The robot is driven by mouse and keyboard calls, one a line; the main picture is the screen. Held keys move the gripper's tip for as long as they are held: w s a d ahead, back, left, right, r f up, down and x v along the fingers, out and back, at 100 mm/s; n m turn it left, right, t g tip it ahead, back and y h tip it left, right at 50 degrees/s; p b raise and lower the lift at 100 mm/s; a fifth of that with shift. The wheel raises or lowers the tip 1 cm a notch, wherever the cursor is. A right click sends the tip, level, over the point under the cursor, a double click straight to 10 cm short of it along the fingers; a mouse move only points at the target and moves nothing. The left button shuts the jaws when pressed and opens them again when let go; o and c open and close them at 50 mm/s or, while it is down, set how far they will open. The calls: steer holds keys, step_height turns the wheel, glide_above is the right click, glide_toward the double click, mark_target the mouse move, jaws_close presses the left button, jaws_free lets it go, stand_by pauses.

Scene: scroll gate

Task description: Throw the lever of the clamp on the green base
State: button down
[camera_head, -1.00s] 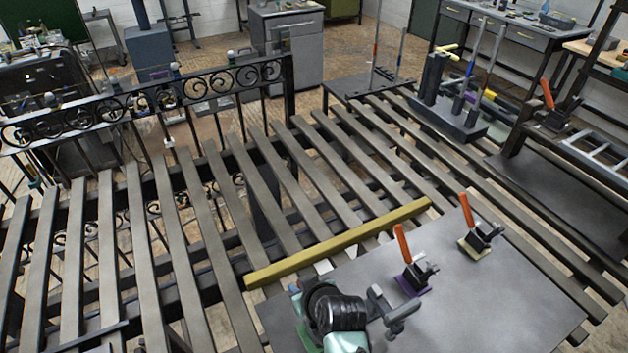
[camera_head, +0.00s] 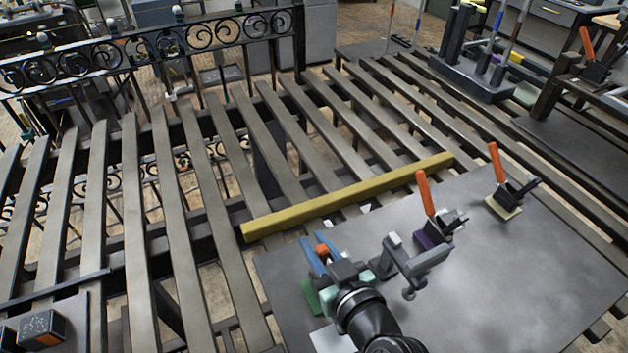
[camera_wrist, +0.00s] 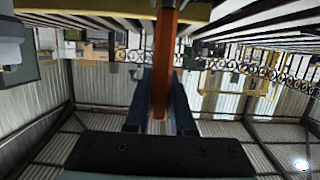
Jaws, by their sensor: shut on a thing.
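The green base (camera_head: 312,297) lies on the grey metal table, left of my gripper's wrist. Most of its clamp is hidden behind my gripper (camera_head: 319,250). The orange lever (camera_head: 322,250) shows as a short tip between my blue fingers. In the wrist view, the lever (camera_wrist: 163,70) runs upright between the two fingers of my gripper (camera_wrist: 160,85), which is shut on it. Two similar clamps with raised orange levers stand to the right, one on a purple base (camera_head: 425,241) and one on a yellow base (camera_head: 503,209).
A grey clamp-like piece (camera_head: 412,262) stands close right of my gripper. A yellow bar (camera_head: 345,196) lies along the far side of the table (camera_head: 480,290). Slatted grey beams (camera_head: 200,190) with gaps fill the left and back. The right of the table is clear.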

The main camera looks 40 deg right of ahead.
steer(key=shift+s, duration=0.15)
stand_by(0.4)
steer(key=c, duration=0.8)
jaws_free()
steer(key=shift+o, duration=0.2)
steer(key=b+v, duration=0.3)
steer(key=v, duration=1)
steer(key=shift+f, duration=0.15)
steer(key=shift+s, duration=0.1)
